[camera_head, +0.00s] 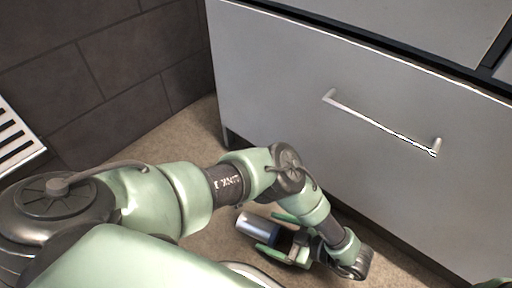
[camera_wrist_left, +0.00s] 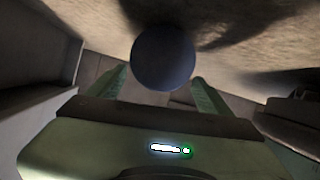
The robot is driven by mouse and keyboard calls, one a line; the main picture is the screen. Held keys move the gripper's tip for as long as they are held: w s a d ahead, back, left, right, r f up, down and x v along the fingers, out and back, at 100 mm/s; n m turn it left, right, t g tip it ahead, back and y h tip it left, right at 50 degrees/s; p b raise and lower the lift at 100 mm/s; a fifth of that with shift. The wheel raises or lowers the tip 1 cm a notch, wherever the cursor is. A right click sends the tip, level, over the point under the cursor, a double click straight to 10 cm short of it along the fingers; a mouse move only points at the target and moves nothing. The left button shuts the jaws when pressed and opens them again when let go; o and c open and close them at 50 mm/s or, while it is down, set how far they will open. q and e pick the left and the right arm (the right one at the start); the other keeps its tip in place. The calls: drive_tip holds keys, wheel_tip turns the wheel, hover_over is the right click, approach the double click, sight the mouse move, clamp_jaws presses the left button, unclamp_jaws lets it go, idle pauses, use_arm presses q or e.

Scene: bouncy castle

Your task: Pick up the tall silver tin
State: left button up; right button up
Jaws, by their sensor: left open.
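The tall silver tin (camera_head: 259,228) is a shiny cylinder on the brown floor in the head view, in front of the grey drawer unit. My left gripper (camera_head: 267,233) is open at the tin, with a green finger on either side of its near end. In the left wrist view the tin's round dark end (camera_wrist_left: 163,58) faces the camera, beyond and between the two green fingertips (camera_wrist_left: 160,80). I cannot tell whether the fingers touch it.
A grey drawer front (camera_head: 340,125) with a bar handle (camera_head: 385,124) stands close behind my left arm. A dark tiled wall (camera_head: 110,70) is at the back left. A white slatted thing (camera_head: 14,140) is at the left edge. Brown floor (camera_head: 185,120) is bare near the wall.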

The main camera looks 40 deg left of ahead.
sight(260, 227)
use_arm(q)
drive_tip(key=b+x, duration=0.1)
drive_tip(key=x, duration=0.1)
drive_tip(key=b+x, duration=0.1)
drive_tip(key=x, duration=0.1)
drive_tip(key=shift+w+d+f, duration=0.1)
drive_tip(key=shift+d+f, duration=0.05)
drive_tip(key=shift+f, duration=0.05)
drive_tip(key=shift+a+b, duration=0.45)
drive_tip(key=shift+a, duration=0.05)
drive_tip(key=c, duration=1.5)
drive_tip(key=shift+c, duration=0.2)
